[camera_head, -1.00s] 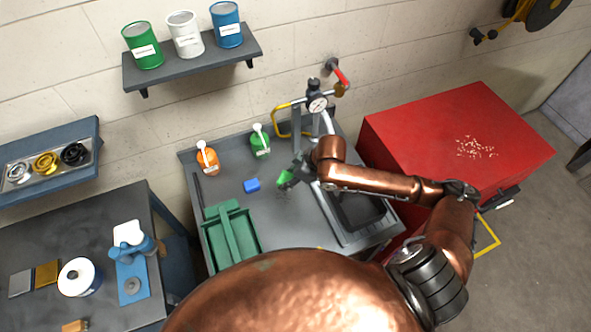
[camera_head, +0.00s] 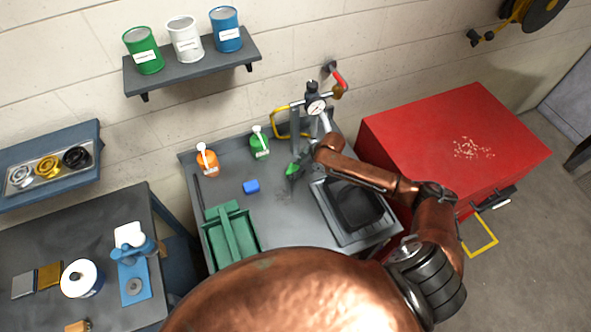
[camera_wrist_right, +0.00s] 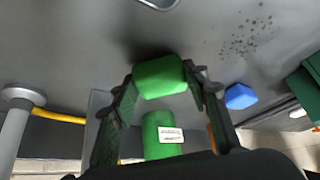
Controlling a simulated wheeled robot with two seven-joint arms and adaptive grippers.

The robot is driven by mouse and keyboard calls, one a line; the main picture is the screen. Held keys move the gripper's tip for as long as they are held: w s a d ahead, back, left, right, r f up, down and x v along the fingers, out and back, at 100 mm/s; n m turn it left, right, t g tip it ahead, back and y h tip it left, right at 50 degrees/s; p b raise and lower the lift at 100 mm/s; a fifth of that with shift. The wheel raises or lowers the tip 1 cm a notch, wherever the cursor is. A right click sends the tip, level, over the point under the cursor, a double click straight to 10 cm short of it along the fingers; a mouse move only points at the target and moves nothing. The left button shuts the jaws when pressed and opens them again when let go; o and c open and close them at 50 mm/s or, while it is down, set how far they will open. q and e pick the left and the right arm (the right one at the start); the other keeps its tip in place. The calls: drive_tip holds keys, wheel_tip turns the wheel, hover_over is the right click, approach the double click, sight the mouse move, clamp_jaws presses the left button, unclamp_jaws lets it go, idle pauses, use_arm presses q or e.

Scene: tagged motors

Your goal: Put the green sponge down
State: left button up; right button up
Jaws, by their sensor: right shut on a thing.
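The green sponge (camera_wrist_right: 160,77) is between the two fingers of my right gripper (camera_wrist_right: 163,80) in the right wrist view, and the fingers are shut on it. In the head view the sponge (camera_head: 292,170) is a small green patch at the tip of my right gripper (camera_head: 296,168), over the grey sink counter (camera_head: 283,222), left of the sink basin. I cannot tell whether the sponge touches the counter. My left gripper is in neither view.
A blue sponge (camera_head: 251,187) lies left of the gripper. Green (camera_head: 260,145) and orange (camera_head: 207,162) bottles stand behind. A green tray (camera_head: 230,235) is at front left. The gauge (camera_head: 316,106) and pipes rise behind the gripper. Dark specks (camera_wrist_right: 250,36) mark the counter.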

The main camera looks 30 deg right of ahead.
drive_tip(key=shift+f, duration=0.15)
drive_tip(key=shift+f, duration=0.2)
drive_tip(key=o, duration=1.1)
drive_tip(key=shift+r, duration=0.1)
drive_tip(key=v, duration=1.2)
drive_tip(key=shift+b, duration=0.45)
drive_tip(key=shift+r, duration=0.1)
